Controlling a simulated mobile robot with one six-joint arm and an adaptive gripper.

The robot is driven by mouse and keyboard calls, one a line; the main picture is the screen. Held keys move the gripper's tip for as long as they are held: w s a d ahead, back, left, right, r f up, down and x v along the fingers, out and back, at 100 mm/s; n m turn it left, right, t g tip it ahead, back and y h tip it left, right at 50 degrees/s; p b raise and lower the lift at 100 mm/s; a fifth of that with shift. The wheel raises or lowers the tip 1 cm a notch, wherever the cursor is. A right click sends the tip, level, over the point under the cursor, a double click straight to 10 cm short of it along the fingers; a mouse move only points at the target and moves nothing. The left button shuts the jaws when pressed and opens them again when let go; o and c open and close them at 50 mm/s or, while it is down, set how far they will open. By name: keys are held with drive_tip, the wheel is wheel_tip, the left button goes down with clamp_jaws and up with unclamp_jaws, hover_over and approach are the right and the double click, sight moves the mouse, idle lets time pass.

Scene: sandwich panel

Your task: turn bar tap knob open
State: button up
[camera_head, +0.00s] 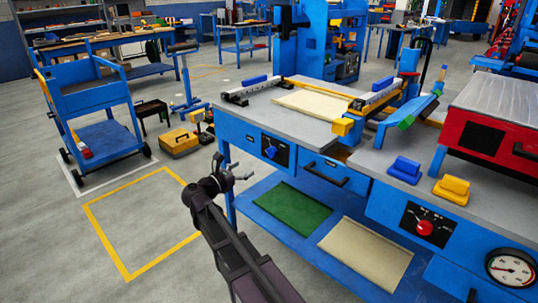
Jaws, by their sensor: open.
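My gripper (238,168) is open and empty. It is in the lower middle, in front of the blue workbench's left end, and appears apart from everything. A blue knob (271,152) sits on a black plate on the bench front, up and to the right of my gripper. A round red knob (424,227) sits on another black plate with pale markings, farther right. I cannot tell for certain which one is the bar tap knob. The exact setting of either knob is too small to read.
The grey bench top (297,126) carries a rail press and pale panel. Blue (405,170) and yellow (452,188) blocks lie right, near a red machine (497,125). A gauge (510,268) is lower right. A blue trolley (105,125) stands left; floor between is mostly clear.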

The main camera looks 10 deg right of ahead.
sight(268, 154)
drive_tip(key=x, duration=1.2)
drive_tip(key=shift+w+d, duration=0.15)
drive_tip(key=shift+d, duration=0.05)
drive_tip(key=c, duration=1.2)
